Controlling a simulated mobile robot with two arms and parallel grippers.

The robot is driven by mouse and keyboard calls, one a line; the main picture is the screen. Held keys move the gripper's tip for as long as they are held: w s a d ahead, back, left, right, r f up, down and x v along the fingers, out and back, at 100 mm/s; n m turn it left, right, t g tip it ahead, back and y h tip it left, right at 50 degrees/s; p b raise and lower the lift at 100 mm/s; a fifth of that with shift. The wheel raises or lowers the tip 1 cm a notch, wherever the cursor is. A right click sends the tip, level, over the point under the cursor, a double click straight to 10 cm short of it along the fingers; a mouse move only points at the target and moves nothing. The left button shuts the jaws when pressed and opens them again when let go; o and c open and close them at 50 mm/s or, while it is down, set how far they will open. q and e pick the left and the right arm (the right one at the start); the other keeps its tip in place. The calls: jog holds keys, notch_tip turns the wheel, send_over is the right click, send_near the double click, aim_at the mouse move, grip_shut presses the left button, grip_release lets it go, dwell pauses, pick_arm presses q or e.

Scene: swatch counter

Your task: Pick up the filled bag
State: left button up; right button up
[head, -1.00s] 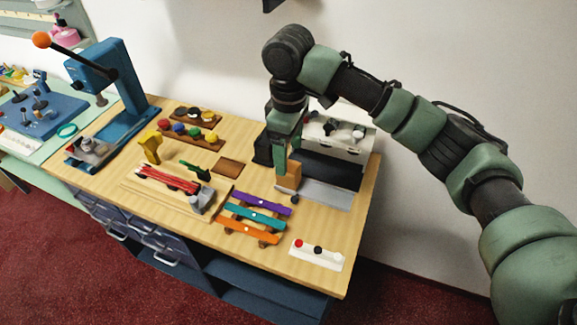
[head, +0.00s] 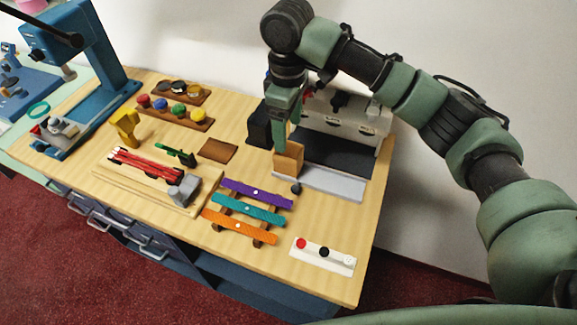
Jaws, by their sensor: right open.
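A small tan-brown bag (head: 289,160) stands upright at the near left end of the black and grey machine on the right of the counter. I cannot see inside it. My right gripper (head: 284,143) points down at the bag from above, with its fingers at the bag's top and left side. The right gripper is open. Its fingers overlap the bag in the picture, and I cannot tell whether they touch it. My left gripper is not in view.
A grey strip (head: 325,184) and a dark knob lie in front. Purple, teal and orange (head: 238,225) swatch bars, a button panel (head: 323,256) and a blue lever press (head: 85,60) share the wooden counter (head: 180,232).

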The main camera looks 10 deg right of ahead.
aim_at(289, 154)
jog(key=f, duration=0.2)
jog(key=f+p, duration=0.1)
jog(key=f, duration=0.4)
jog(key=shift+s+f, duration=0.3)
jog(key=shift+f, duration=0.65)
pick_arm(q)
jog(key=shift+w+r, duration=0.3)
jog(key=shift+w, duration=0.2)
pick_arm(e)
jog(key=c, duration=1.5)
